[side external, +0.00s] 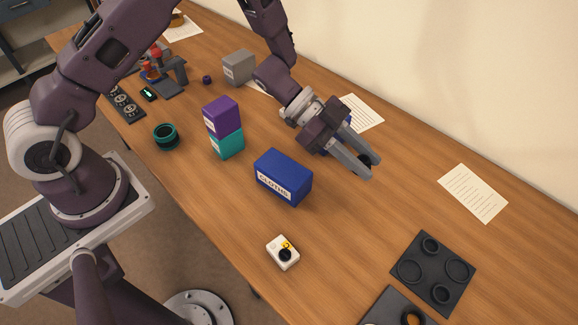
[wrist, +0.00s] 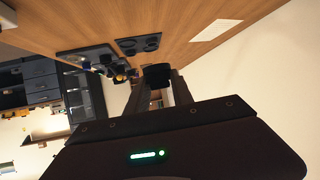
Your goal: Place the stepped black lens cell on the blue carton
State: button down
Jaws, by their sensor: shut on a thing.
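The blue carton (side external: 278,182), with a white label reading CLOTHS, stands on the wooden table near the middle of the side view. My gripper (side external: 367,166) is to the right of the carton, above the table and apart from it. It is shut on the stepped black lens cell (side external: 366,158), which is mostly hidden by the fingers. In the wrist view the black lens cell (wrist: 157,73) sits between the fingertips of my gripper (wrist: 158,82); its steps are too dark to make out.
A purple box (side external: 221,115) rests on a teal box (side external: 228,144) left of the carton. A small white block with dark and yellow parts (side external: 282,253) lies in front. A dark tray with round recesses (side external: 432,273) lies at right. The carton's top looks clear.

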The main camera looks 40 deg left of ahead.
jog(key=s+a+r+n+t+y, duration=0.1)
jog(key=s+a+r+n+t, duration=0.2)
jog(key=a, duration=0.6)
notch_tip(320, 180, up, 2)
jog(key=n+t+y, duration=0.1)
jog(key=n+t, duration=0.1)
send_over(283, 168)
jog(key=shift+y, duration=0.3)
notch_tip(283, 168, down, 9)
jog(key=shift+f, duration=0.4)
jog(key=c, duration=1.1)
grip_release()
jog(key=shift+f, duration=0.1)
